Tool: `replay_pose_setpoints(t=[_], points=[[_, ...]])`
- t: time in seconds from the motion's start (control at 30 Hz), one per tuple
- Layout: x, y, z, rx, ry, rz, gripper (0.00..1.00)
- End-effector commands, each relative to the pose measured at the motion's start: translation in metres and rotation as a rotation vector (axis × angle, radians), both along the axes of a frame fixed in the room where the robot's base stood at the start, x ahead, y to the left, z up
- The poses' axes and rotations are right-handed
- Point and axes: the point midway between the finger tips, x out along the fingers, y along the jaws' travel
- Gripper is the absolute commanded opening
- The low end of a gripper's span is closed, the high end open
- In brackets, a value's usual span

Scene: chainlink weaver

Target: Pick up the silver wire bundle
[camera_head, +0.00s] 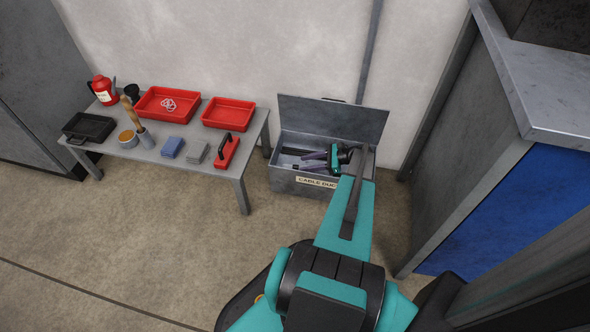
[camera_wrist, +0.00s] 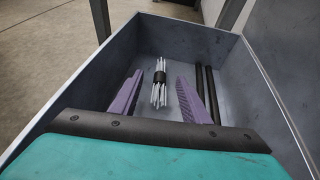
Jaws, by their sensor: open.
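The silver wire bundle (camera_wrist: 159,92) is a short sheaf of pale rods with a black band around it. It lies on the floor of the grey metal box (camera_wrist: 190,35), near its far wall in the wrist view. My gripper (camera_wrist: 159,77) is open, and its purple fingers appear on either side of the bundle. I cannot tell how far above the bundle they are. In the head view my gripper (camera_head: 314,160) reaches into the open box (camera_head: 285,180); I cannot make out the bundle there.
Two black rods (camera_wrist: 206,85) lie right of the fingers. The box's raised lid (camera_head: 335,117) stands behind it. Left is a table (camera_head: 190,162) with red trays (camera_head: 228,113), a red canister (camera_head: 103,90) and tools. A grey and blue cabinet (camera_head: 530,200) stands right.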

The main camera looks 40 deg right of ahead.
Motion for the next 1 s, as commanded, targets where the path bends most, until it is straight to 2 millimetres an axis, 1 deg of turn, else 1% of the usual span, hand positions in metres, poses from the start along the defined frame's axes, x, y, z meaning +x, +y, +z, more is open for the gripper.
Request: replay_pose_setpoints(t=[0.03, 0.13, 0.5, 0.67, 1.0], points=[[0.005, 0.004, -0.004, 0.0, 0.0, 0.001, 0.42], [0.01, 0.008, -0.006, -0.001, 0.001, 0.0, 0.42], [0.012, 0.01, -0.006, -0.001, 0.0, 0.001, 0.42], [0.016, 0.013, -0.009, -0.001, 0.0, 0.003, 0.42], [0.042, 0.033, -0.024, -0.002, 0.0, 0.005, 0.42]])
